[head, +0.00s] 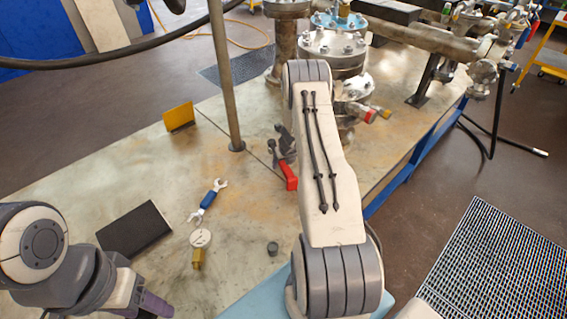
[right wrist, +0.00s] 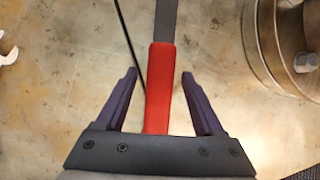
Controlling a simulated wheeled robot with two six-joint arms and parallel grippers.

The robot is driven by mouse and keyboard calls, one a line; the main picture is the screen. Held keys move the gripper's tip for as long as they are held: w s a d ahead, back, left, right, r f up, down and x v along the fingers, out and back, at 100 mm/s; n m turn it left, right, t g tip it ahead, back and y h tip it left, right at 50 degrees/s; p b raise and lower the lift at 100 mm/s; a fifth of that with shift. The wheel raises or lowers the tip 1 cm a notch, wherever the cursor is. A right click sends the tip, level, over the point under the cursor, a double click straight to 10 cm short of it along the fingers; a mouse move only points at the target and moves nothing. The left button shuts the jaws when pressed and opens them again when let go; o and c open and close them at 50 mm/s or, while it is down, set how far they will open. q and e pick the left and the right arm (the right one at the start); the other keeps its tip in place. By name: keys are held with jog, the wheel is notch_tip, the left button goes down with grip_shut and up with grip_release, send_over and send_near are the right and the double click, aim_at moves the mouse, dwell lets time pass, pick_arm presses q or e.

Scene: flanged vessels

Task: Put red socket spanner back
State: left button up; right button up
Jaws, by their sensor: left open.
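The red socket spanner (head: 290,178) shows as a red handle on the table, left of my right arm in the head view. In the right wrist view its red handle (right wrist: 159,88) lies between the fingers of my right gripper (right wrist: 158,82), with a grey shaft running beyond the top edge. The right gripper is open, with a gap on both sides of the handle. In the head view my right arm hides much of this area. My left gripper (head: 150,305) is open and empty at the bottom left, partly cut off.
A blue open-ended spanner (head: 208,200), a dark plate (head: 135,230), a round gauge (head: 200,238) and a small grey cylinder (head: 272,248) lie on the table (head: 160,175). A yellow bracket (head: 180,117) and upright pole (head: 225,90) stand behind. Flanged vessels (head: 330,45) stand at the back.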

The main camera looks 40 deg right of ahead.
jog(key=shift+r, duration=0.25)
jog(key=shift+s+r, duration=0.15)
jog(key=shift+r, duration=0.15)
jog(key=p+v, duration=0.2)
jog(key=v, duration=0.9)
jog(key=w+a+r+n+y, duration=0.15)
jog(key=a+r+n, duration=0.3)
jog(key=a, duration=0.45)
jog(key=w+a+r+n+y, duration=0.1)
jog(key=w+a+r+n, duration=0.1)
jog(key=a+r+n, duration=0.5)
jog(key=s+a+r+n+g+y, duration=0.1)
jog(key=s+a+r+n, duration=0.15)
jog(key=a+n, duration=0.45)
jog(key=s+a+r+n+y, duration=0.1)
jog(key=s+a+n, duration=0.2)
jog(key=a, duration=0.7)
jog(key=s+a+r+n+g, duration=0.2)
jog(key=s+a+r+n, duration=0.2)
jog(key=s+a+n, duration=0.6)
jog(key=s+d+r+n+g+h, duration=0.1)
jog(key=s+r+n+h, duration=0.1)
jog(key=s+n, duration=1.3)
jog(key=shift+s+r, duration=0.3)
jog(key=shift+s, duration=0.55)
